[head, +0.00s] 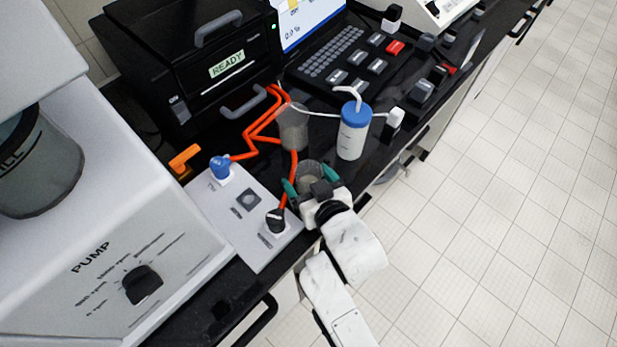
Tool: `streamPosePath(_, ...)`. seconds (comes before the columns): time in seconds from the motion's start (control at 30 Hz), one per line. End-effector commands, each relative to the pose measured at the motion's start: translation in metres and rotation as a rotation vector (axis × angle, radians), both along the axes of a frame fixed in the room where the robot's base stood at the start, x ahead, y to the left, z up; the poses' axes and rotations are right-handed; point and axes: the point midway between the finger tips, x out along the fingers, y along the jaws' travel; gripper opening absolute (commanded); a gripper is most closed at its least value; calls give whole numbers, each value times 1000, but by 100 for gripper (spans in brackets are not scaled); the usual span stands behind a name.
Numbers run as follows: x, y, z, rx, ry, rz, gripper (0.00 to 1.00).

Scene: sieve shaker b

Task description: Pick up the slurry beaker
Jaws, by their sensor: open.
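A small clear beaker with greyish contents (309,172), which looks like the slurry beaker, stands near the front edge of the black bench. My gripper (310,180) is open, with one teal finger on the left and one on the right of this beaker. I cannot tell whether the fingers touch its wall. The beaker's lower front is hidden by my gripper. A second translucent grey vessel (293,130) stands farther back, beside the orange tubing.
A wash bottle with a blue cap (353,130) stands right of the beaker. Orange tubing (262,124) runs close on the left to a grey valve panel (238,222). A black printer-like machine (195,65) and a control keyboard (335,58) stand behind. A pump unit (115,240) fills the left.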

Motion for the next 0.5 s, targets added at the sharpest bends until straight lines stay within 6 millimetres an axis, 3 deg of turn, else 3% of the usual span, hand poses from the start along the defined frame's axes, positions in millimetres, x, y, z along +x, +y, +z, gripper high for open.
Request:
streamPosePath(0.2,0,0,0,0,-1,0,82)
streamPosePath(0.5,0,0,0,0,-1,0,53)
